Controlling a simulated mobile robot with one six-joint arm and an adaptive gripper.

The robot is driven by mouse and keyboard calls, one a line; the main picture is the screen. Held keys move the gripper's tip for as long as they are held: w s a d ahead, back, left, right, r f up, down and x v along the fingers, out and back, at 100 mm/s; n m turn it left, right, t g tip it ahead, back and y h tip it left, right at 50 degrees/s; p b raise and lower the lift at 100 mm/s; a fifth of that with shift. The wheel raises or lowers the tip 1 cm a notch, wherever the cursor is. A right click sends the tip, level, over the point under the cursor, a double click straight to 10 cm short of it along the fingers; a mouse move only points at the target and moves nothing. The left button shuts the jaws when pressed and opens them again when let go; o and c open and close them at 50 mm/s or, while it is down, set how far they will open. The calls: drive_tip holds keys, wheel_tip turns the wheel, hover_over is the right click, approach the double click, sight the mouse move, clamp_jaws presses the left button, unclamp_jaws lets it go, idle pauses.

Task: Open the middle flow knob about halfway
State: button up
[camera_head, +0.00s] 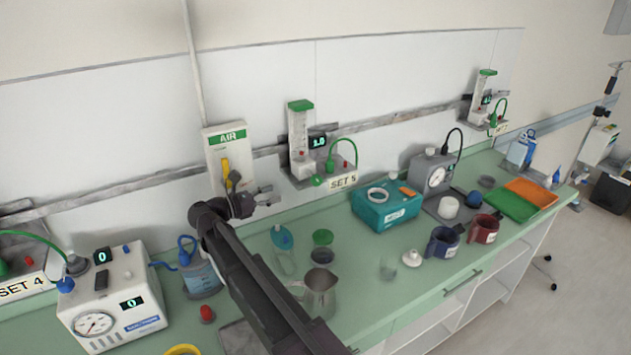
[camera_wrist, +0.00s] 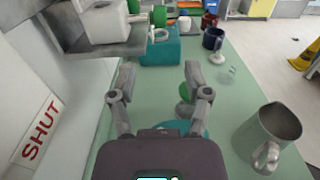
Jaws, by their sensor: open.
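The middle flowmeter (camera_head: 302,145) is a clear upright tube with a green top, on a wall bracket labelled SET 5. Its green knob (camera_head: 317,181) sticks out low at the front. A small dark display (camera_head: 318,142) beside the tube is lit, its digits hard to read. My gripper (camera_head: 268,194) is left of the knob and apart from it, with open, empty fingers. In the wrist view, my gripper (camera_wrist: 160,78) has its fingers spread, and a green knob (camera_wrist: 159,16) shows beyond them near the top.
An AIR wall box (camera_head: 228,158) stands behind my gripper. Below are a metal jug (camera_head: 320,292), bottles and a teal box (camera_head: 385,208) on the green counter. Flowmeters for other sets are at far left and at right (camera_head: 483,98). A SHUT sign (camera_wrist: 42,128) is on the left.

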sight(312, 181)
idle(0.4)
drive_tip(key=x, duration=1.3)
drive_tip(key=shift+w+d, duration=0.25)
drive_tip(key=shift+d, duration=0.05)
clamp_jaws()
